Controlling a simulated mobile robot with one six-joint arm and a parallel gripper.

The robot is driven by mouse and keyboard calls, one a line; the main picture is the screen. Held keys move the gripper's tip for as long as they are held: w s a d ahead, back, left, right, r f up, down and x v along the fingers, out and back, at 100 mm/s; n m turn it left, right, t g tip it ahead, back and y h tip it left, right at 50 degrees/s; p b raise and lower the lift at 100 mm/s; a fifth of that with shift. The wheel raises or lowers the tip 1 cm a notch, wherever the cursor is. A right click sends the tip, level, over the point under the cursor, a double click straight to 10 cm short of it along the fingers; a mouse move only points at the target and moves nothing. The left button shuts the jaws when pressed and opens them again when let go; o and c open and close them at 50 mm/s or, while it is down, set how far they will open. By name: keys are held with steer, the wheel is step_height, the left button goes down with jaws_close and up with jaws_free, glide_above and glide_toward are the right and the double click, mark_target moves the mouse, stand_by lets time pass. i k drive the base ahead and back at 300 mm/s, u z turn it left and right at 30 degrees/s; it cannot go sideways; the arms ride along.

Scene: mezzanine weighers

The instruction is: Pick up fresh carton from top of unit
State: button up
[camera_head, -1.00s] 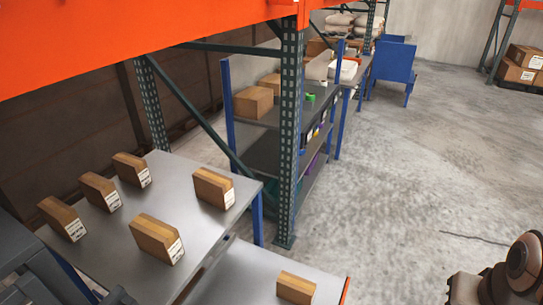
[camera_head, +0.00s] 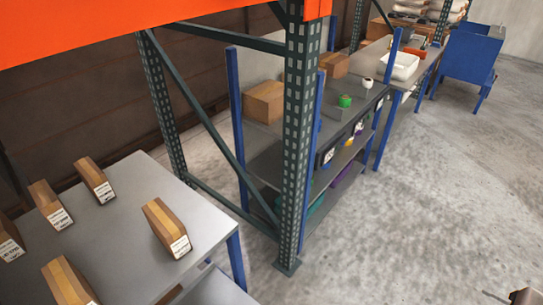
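Several brown cartons with white labels stand on a grey metal unit top at the lower left. One carton (camera_head: 167,228) stands near the right end of the top. Another carton (camera_head: 95,180) is at the back, with a carton (camera_head: 51,204) to its left. A carton (camera_head: 68,283) is cut by the bottom edge, and one more carton (camera_head: 9,241) is cut by the left edge. Which carton is the fresh one I cannot tell. The unit top (camera_head: 127,246) has bare room between cartons. My gripper is not clearly seen; a dark part of my arm shows at the lower right corner.
A green upright rack post (camera_head: 296,140) with an orange beam (camera_head: 150,22) stands just past the unit. Behind it is a shelf unit (camera_head: 262,137) with a larger box (camera_head: 264,102). A blue stand (camera_head: 466,60) is farther back. Open concrete floor (camera_head: 430,200) lies to the right.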

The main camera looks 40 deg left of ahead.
mark_target(169, 229)
steer(key=i, duration=1.6)
steer(key=u, duration=0.9)
steer(key=k, duration=0.1)
steer(key=u, duration=2.85)
steer(key=i, duration=1)
steer(key=u, duration=0.1)
